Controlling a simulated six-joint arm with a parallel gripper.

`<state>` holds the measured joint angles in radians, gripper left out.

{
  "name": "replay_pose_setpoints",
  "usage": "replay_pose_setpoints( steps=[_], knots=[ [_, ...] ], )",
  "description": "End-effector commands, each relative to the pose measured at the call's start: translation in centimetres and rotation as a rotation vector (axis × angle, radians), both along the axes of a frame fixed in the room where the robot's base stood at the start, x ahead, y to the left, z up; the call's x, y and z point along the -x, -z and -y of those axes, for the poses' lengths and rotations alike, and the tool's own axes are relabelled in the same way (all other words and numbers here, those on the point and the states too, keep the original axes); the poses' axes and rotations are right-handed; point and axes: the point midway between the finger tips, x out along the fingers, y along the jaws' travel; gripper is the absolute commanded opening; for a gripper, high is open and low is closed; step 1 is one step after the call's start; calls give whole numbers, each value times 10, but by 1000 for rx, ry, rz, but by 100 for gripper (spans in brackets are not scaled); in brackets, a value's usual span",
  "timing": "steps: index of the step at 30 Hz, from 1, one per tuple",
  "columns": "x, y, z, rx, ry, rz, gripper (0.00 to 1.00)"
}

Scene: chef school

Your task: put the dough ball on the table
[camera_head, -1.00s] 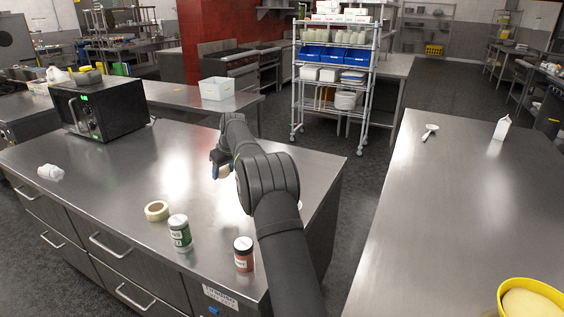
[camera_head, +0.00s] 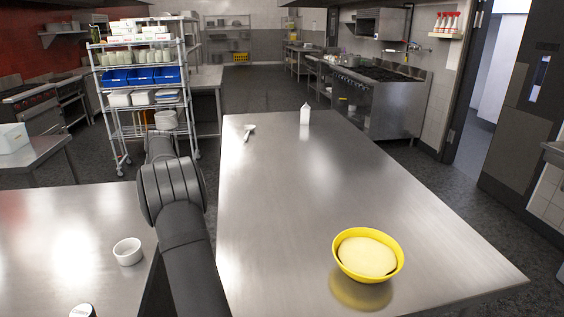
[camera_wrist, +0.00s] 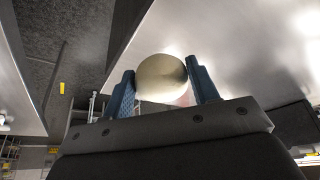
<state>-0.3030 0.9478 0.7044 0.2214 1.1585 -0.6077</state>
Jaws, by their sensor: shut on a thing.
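My gripper (camera_wrist: 160,74) is shut on the dough ball (camera_wrist: 161,76), a smooth, pale, rounded lump between its two blue fingers in the wrist view. The steel table (camera_head: 290,215) on the right of the head view has a broad bare top. In the head view my forearm hides the gripper and the held ball. A yellow bowl (camera_head: 340,262) filled with pale dough (camera_head: 367,256) stands near the front of that table.
A small white bowl (camera_head: 128,252) sits on the left counter (camera_head: 60,220). A wire rack (camera_head: 189,90) stands behind. A gap separates counter and table.

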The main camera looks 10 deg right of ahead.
Motion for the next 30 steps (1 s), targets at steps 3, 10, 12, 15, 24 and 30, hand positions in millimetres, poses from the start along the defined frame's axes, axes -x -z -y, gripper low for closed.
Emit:
replay_pose_setpoints(
  steps=[3, 10, 12, 15, 24, 30],
  knots=[
    [-16, -2, 69, -1, 85, -1, 29],
    [-28, -6, 195, -1, 238, -1, 29],
    [-28, -7, 233, -2, 284, 0, 29],
    [-24, -8, 288, -1, 352, 0, 29],
    [13, -12, 449, -1, 556, 0, 29],
    [57, -14, 550, -1, 696, 1, 29]
  ],
)
